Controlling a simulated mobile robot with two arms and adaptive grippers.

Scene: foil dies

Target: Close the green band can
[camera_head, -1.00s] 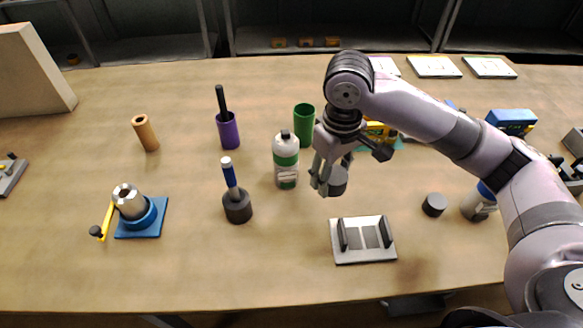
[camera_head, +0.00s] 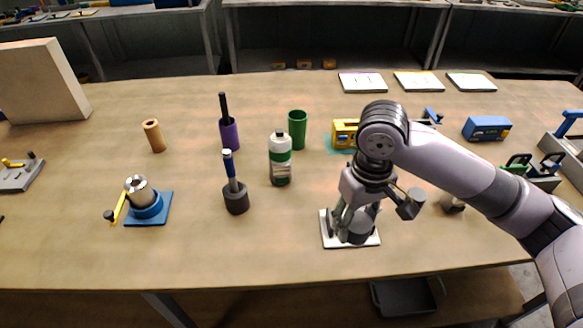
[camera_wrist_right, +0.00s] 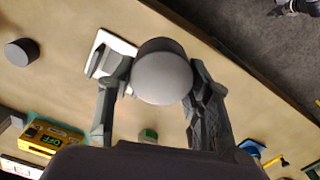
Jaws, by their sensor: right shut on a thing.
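The green band can (camera_head: 281,160), a white bottle-shaped can with a green band and a small dark tip, stands upright mid-table. My right gripper (camera_head: 354,228) is to its right and nearer the front edge. It is shut on a dark grey cylinder (camera_head: 362,231), whose pale round end (camera_wrist_right: 163,78) faces the right wrist camera between the fingers. The cylinder is above or at a white plate fixture (camera_head: 370,243) with dark uprights; I cannot tell whether they touch. The fixture also shows in the wrist view (camera_wrist_right: 118,44). My left gripper is not in view.
A green cup (camera_head: 298,130) stands behind the can. A blue-handled tool in a dark holder (camera_head: 236,201) and a purple holder (camera_head: 229,134) stand left. A yellow box (camera_head: 344,134) is behind my arm. Another dark cap (camera_wrist_right: 21,52) lies on the table. The front centre-left is clear.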

